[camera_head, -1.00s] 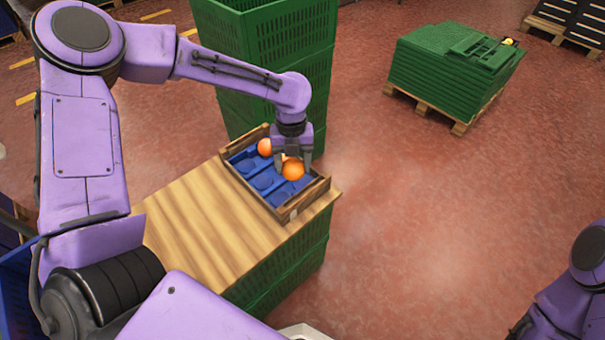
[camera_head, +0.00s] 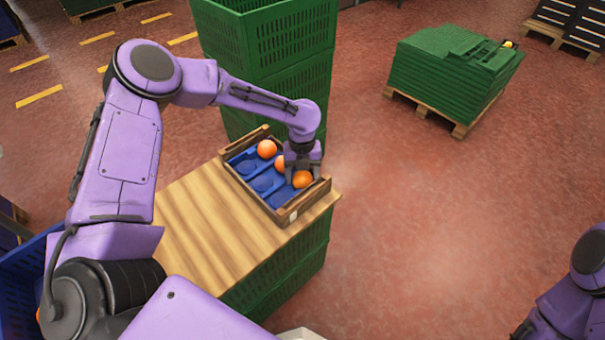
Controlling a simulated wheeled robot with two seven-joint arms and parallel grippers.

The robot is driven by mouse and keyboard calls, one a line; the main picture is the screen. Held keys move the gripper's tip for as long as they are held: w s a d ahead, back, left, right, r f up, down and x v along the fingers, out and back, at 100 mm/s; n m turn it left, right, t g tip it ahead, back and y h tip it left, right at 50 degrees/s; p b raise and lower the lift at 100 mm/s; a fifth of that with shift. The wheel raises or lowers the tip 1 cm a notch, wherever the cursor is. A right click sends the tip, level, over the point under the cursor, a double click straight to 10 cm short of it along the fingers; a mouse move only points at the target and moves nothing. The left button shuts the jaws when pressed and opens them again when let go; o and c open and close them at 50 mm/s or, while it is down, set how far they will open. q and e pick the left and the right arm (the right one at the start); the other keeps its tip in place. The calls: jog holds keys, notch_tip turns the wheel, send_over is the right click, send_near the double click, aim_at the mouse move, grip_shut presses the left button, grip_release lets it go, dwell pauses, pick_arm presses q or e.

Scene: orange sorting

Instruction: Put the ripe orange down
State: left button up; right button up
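My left gripper (camera_head: 303,171) points down over the right side of a wooden tray (camera_head: 291,214) with a blue insert. Its fingers are on either side of an orange (camera_head: 302,180), and it looks shut on it. That orange is low at the right end of the tray; the fingers hide whether it rests in a pocket. A second orange (camera_head: 267,149) sits in the tray's far row. My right gripper is out of view; only part of that arm shows at the lower right.
The tray stands on a wooden board (camera_head: 205,230) on green crates (camera_head: 290,277). A tall stack of green crates (camera_head: 265,35) rises right behind it. Empty blue pockets (camera_head: 262,183) show along the tray's near side. Flattened green crates (camera_head: 450,75) lie on a pallet further off.

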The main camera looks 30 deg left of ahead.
pick_arm(q)
notch_tip(320, 180, up, 12)
jog(key=w+p, duration=0.1)
jog(key=shift+w+a+r, duration=0.15)
jog(key=shift+a+r, duration=0.05)
jog(key=shift+a, duration=0.2)
dwell(2.7)
